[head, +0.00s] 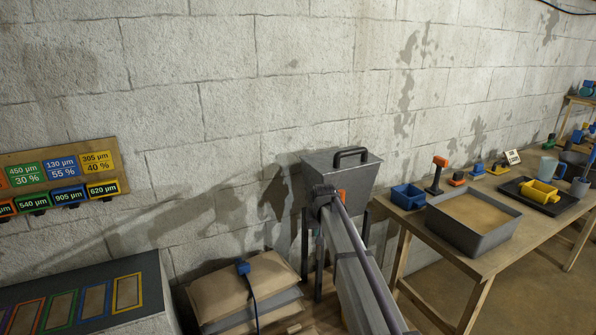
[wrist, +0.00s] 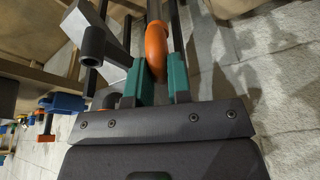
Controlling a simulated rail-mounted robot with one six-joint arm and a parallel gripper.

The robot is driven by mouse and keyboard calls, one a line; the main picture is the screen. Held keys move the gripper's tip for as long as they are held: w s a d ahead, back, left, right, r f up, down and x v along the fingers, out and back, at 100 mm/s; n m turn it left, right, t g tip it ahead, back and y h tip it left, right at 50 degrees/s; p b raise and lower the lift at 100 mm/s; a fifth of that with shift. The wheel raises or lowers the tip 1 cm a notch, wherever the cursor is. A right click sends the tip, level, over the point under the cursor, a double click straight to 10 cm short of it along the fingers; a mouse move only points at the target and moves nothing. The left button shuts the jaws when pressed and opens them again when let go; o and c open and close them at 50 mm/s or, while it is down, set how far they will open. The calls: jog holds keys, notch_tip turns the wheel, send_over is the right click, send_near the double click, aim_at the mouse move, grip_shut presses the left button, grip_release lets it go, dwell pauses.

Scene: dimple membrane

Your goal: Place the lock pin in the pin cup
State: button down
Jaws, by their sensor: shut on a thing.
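My gripper (wrist: 160,88) has its green fingers shut on the lock pin. The pin's orange curved part (wrist: 156,50) shows between and beyond the fingers; the rest of it is hard to make out. In the head view a small orange patch (head: 343,195) shows in front of the grey hopper, beside the end of my arm, which hides the fingers. A small blue open container (head: 407,196) stands at the near left end of the bench and may be the pin cup. A dark grey cup (head: 579,187) stands farther right; I cannot tell which is meant.
The grey hopper (head: 340,175) with a black handle stands against the wall, close to my arm. Stacked sacks (head: 240,285) lie low at left.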

jog(key=s+d+f+b, duration=0.5)
jog(key=s+f+b, duration=0.3)
jog(key=s+f, duration=0.1)
jog(key=s+d+f+b, duration=0.4)
jog(key=s+f+b, duration=0.4)
jog(key=s+d+f+b, duration=0.5)
jog(key=s+f+b, duration=0.3)
jog(key=s+f, duration=0.1)
notch_tip(320, 180, down, 6)
jog(key=b, duration=0.6)
jog(key=shift+a+f+b, duration=0.15)
jog(key=shift+a+b, duration=0.1)
jog(key=shift+b, duration=0.15)
jog(key=shift+f+b, duration=0.5)
jog(key=shift+b, duration=0.05)
jog(key=c, duration=1)
grip_release()
jog(key=shift+r, duration=0.15)
